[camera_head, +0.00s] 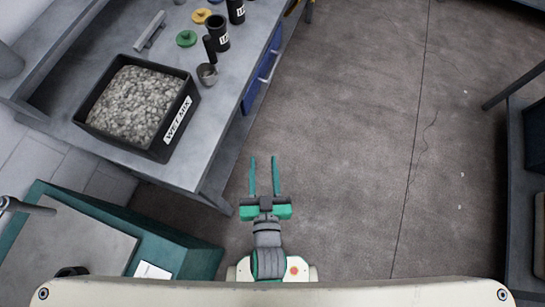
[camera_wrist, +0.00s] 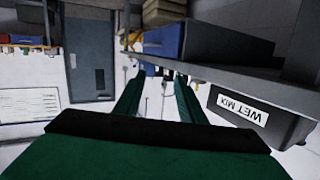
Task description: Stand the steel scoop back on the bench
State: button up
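The steel scoop (camera_head: 207,75), a small grey cup with a black upright handle, is on the bench (camera_head: 217,125) near its right edge, beside the gravel bin. Nothing holds it. My gripper (camera_head: 264,160) is open and empty, its two green fingers apart, over the floor to the right of the bench's near corner. It is well short of the scoop, which lies up and left of it in the head view. In the wrist view my gripper (camera_wrist: 158,74) also shows a gap between its fingers; I cannot make out the scoop there.
A black bin labelled WET MIX (camera_head: 178,120), full of gravel, sits on the bench; it also shows in the wrist view (camera_wrist: 240,108). Black canisters (camera_head: 217,32) and coloured lids stand farther back. A teal cabinet (camera_head: 195,259) is at lower left. The floor (camera_head: 345,140) rightward is clear.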

jog(key=s+d+h, duration=0.1)
jog(key=s+d, duration=0.1)
jog(key=s, duration=1.2)
jog(key=shift+s+d+g, duration=0.2)
jog(key=shift+s+g, duration=0.1)
jog(key=shift+s, duration=0.05)
jog(key=shift+w, duration=0.15)
jog(key=shift+c, duration=0.5)
jog(key=shift+w+a, duration=0.1)
